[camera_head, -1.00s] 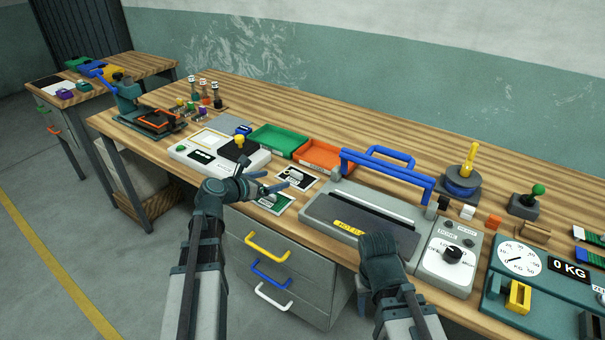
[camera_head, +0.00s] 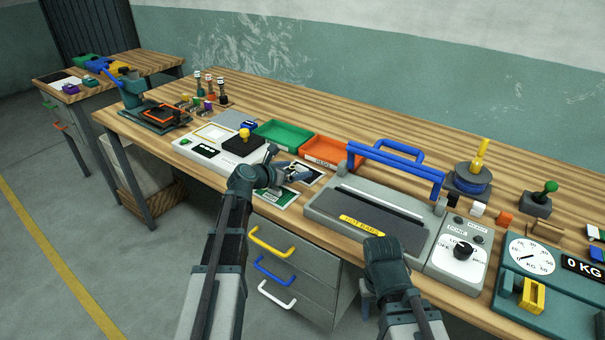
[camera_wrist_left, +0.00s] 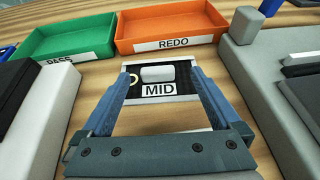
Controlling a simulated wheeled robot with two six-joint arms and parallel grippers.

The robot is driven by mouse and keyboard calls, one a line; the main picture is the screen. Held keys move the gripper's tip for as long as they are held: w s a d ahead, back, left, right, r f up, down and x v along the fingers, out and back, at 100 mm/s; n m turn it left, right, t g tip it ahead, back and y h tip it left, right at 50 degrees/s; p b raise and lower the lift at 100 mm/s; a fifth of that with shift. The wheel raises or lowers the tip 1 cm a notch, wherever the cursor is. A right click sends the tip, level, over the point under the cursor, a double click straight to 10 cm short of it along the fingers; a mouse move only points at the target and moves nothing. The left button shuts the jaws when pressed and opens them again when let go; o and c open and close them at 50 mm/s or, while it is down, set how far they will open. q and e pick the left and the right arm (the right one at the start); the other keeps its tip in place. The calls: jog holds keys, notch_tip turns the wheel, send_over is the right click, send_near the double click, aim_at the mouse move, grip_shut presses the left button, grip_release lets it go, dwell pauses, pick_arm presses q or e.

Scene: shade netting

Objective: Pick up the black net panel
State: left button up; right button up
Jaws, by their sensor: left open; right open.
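The black net panel (camera_wrist_left: 178,82) has a pale frame and a tag reading MID. It lies flat on the bench in front of the orange bin. My left gripper (camera_wrist_left: 161,78) is open above it, with one blue finger on each side of the panel in the wrist view. No contact is visible. In the head view the panel (camera_head: 311,173) is partly hidden by the left gripper (camera_head: 292,165). A green panel (camera_head: 275,198) lies nearer the front edge. My right gripper (camera_head: 384,255) hangs in front of the sealer, its fingertips hidden.
A green bin (camera_head: 280,134) and an orange bin (camera_head: 325,150) stand behind the panel. A grey device with a yellow knob (camera_head: 244,133) is to the left. The hot-bar sealer (camera_head: 375,222) with its blue handle is close to the right. Drawers with handles are below the bench edge.

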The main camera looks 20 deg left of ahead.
aim_at(303, 167)
pick_arm(q)
jog(key=b+x, duration=0.1)
jog(key=x, duration=0.4)
jog(key=shift+w+a+r, duration=0.1)
jog(key=shift+a, duration=0.1)
jog(key=c, duration=1.4)
jog(key=shift+c, duration=0.2)
jog(key=shift+r, duration=0.2)
notch_tip(303, 167, up, 10)
jog(key=p, duration=0.9)
jog(key=shift+f+p, duration=0.1)
jog(key=shift+p, duration=0.2)
jog(key=shift+f, duration=0.1)
